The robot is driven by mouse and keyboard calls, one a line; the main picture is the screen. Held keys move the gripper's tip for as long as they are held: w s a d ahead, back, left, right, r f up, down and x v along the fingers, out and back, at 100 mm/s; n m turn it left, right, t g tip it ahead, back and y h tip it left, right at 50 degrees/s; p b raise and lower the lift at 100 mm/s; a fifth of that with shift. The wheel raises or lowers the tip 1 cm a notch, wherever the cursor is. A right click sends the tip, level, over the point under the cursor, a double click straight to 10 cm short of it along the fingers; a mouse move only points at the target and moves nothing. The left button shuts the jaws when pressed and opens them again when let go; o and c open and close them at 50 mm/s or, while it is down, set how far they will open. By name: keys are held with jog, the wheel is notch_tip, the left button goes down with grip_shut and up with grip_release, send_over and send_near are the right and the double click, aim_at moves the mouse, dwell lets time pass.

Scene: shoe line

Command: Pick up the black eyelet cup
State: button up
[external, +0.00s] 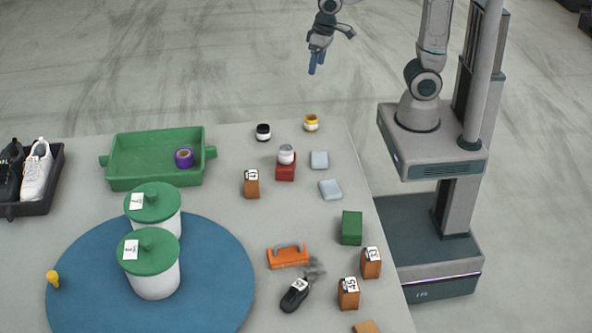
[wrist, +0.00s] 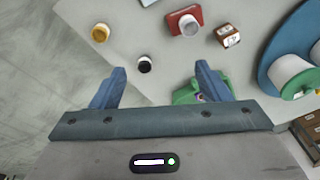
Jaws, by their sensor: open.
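The black eyelet cup (external: 263,132) is a small white jar with a black top. It stands on the table near its far edge, right of the green tray. In the wrist view the black cup (wrist: 144,64) shows between the fingers, nearer the left one. My gripper (external: 316,68) is open and empty, in the air beyond the table's far edge, up and right of the cup. In the wrist view both blue fingers of my gripper (wrist: 160,68) are spread apart, and neither touches anything.
A yellow-topped cup (external: 311,123) stands right of the black one. A white cup (external: 286,154) sits on a red block (external: 285,172). The green tray (external: 125,160) holds a purple roll (external: 184,158). A numbered brown block (external: 251,188) stands nearer the camera.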

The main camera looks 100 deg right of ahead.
jog(key=w+d+f+m+g+b, duration=0.1)
jog(key=w+d+f+m+b, duration=0.5)
jog(key=w+f, duration=0.4)
jog(key=m+b, duration=0.4)
send_over(263, 127)
notch_tip(263, 127, down, 10)
jog(key=shift+g, duration=0.4)
notch_tip(263, 127, down, 13)
jog(key=b, duration=0.2)
jog(key=shift+b, duration=0.35)
jog(key=c, duration=1.1)
